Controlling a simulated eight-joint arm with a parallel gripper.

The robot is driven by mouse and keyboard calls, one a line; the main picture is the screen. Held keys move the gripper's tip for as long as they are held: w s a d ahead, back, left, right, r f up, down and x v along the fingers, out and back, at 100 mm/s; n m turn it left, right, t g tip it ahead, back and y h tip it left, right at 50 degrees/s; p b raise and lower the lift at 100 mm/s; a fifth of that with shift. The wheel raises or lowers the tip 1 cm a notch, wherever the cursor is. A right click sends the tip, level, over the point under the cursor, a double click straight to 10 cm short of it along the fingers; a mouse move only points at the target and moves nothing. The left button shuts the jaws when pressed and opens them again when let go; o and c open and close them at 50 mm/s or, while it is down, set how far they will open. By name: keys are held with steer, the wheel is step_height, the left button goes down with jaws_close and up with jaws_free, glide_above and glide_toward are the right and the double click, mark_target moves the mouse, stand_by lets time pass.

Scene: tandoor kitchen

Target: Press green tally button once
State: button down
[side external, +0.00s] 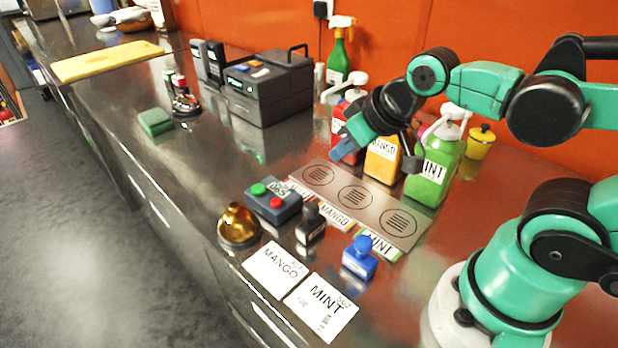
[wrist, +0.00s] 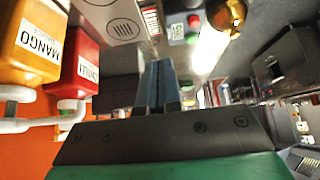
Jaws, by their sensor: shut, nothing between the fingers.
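The tally box (side external: 272,207) is a small blue-grey block on the steel counter, left of the grey plate with three circles. Its green button (side external: 258,189) sits on the top at the left, and a red button (side external: 276,203) sits nearer the camera. A small label with digits lies between them, too small to read surely. The green button (wrist: 191,40) also shows in the wrist view, right of the fingertips and above them in the picture. My gripper (side external: 342,153) is shut and empty, raised near the sauce bottles, apart from the tally box. Its blue fingers (wrist: 158,66) are together.
Red, orange MANGO (side external: 382,160) and green MINT (side external: 435,170) pump bottles stand behind the circle plate (side external: 355,198). A black printer (side external: 272,88) stands behind.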

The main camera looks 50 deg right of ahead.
steer(key=w+a+r+m+t, duration=0.1)
steer(key=w+a+r+m, duration=0.1)
steer(key=w+m, duration=0.35)
steer(key=m+t+y, duration=0.1)
steer(key=m, duration=0.1)
glide_above(261, 190)
steer(key=f, duration=0.1)
steer(key=shift+f, duration=0.2)
steer(key=shift+f, duration=4.45)
steer(key=shift+f, duration=0.1)
steer(key=shift+f, duration=0.3)
